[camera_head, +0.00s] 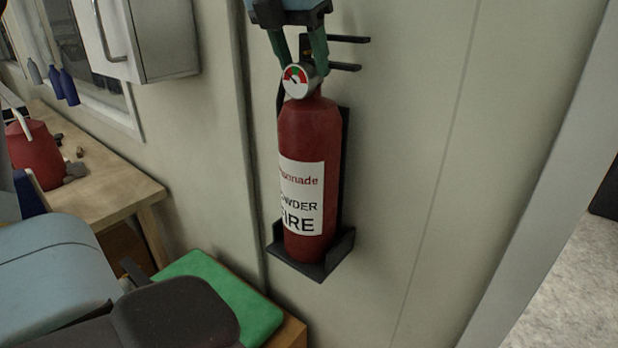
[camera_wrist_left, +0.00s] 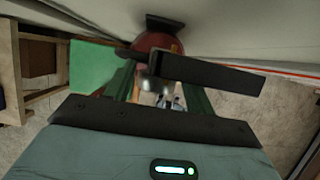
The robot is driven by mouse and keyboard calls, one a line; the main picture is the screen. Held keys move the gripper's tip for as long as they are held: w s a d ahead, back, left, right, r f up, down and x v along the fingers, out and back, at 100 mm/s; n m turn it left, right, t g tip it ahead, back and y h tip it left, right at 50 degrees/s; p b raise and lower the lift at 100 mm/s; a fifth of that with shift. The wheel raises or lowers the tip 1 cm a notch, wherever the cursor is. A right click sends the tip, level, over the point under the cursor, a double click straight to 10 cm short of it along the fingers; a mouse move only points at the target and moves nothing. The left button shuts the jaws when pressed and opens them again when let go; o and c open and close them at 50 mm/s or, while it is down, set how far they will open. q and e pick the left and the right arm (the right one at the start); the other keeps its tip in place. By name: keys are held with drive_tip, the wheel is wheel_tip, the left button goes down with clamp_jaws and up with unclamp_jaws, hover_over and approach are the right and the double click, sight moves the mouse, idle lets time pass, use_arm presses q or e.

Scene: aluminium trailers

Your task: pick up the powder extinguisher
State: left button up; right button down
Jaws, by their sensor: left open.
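The powder extinguisher (camera_head: 310,140) is a red cylinder with a white label and a round gauge. It stands upright in a black wall bracket (camera_head: 335,250). My left gripper (camera_head: 305,68) is open at the top of the extinguisher, its green fingers on either side of the head, just above the gauge. In the left wrist view, the extinguisher's red body (camera_wrist_left: 160,42) shows beyond a black bar-like part, with the fingers (camera_wrist_left: 165,95) to either side. I cannot tell if the fingers touch it. My right gripper does not show.
A wooden table (camera_head: 110,190) at the left holds a red container (camera_head: 35,155). A green cushion (camera_head: 225,290) lies low beside the wall, left of the bracket. A white cabinet (camera_head: 150,40) hangs at upper left. The wall right of the extinguisher is bare.

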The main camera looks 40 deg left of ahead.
use_arm(q)
drive_tip(key=shift+x, duration=1.25)
drive_tip(key=shift+r, duration=0.1)
clamp_jaws()
drive_tip(key=shift+w+r, duration=0.1)
drive_tip(key=shift+r, duration=0.3)
